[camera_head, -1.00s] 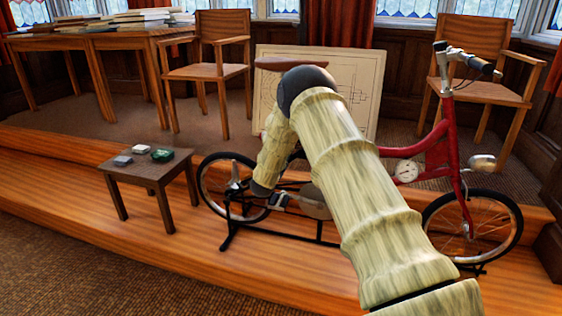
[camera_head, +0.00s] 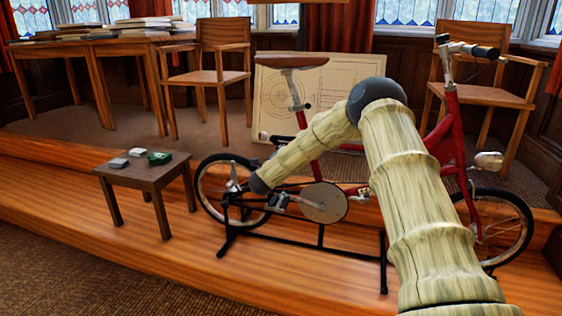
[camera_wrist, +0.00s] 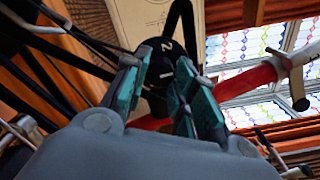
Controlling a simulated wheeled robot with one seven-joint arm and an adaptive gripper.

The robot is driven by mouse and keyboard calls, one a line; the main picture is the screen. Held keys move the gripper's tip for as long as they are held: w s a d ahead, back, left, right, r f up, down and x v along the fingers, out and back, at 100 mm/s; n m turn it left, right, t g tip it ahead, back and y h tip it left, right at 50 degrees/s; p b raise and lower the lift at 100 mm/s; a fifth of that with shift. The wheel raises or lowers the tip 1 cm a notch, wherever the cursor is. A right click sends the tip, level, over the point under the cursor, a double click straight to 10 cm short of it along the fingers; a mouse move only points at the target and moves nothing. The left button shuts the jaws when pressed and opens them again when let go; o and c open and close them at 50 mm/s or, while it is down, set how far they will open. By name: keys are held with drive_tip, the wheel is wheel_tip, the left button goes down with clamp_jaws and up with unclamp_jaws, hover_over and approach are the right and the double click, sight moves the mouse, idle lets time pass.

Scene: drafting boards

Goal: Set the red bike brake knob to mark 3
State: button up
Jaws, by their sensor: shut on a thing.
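The red bike (camera_head: 455,125) stands on a black stand (camera_head: 320,240) on the wooden step. My arm reaches down to its rear wheel, on the left. In the wrist view, the teal fingers of my gripper (camera_wrist: 165,80) are closed on a dark knob (camera_wrist: 158,77). A white 2 shows just beyond the fingertips, with another white mark below it that I cannot read surely. The fingers hide the knob's sides, and I cannot tell its pointer setting. In the head view I cannot make out the fingers or the knob.
A small dark table (camera_head: 150,172) with several small boxes stands left of the bike. The chainring (camera_head: 323,203) and rear wheel (camera_head: 212,185) are close to my forearm. Behind are a drawing board (camera_head: 345,80) and wooden chairs (camera_head: 210,75).

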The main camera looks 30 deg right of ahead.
drive_tip(key=shift+s+d+f+m+b, duration=0.1)
drive_tip(key=shift+s+f+m+b, duration=0.15)
drive_tip(key=shift+m, duration=0.25)
drive_tip(key=shift+f, duration=0.1)
drive_tip(key=o, duration=0.9)
drive_tip(key=shift+o, duration=0.7)
drive_tip(key=shift+d, duration=0.15)
drive_tip(key=v, duration=1.2)
drive_tip(key=shift+a, duration=0.2)
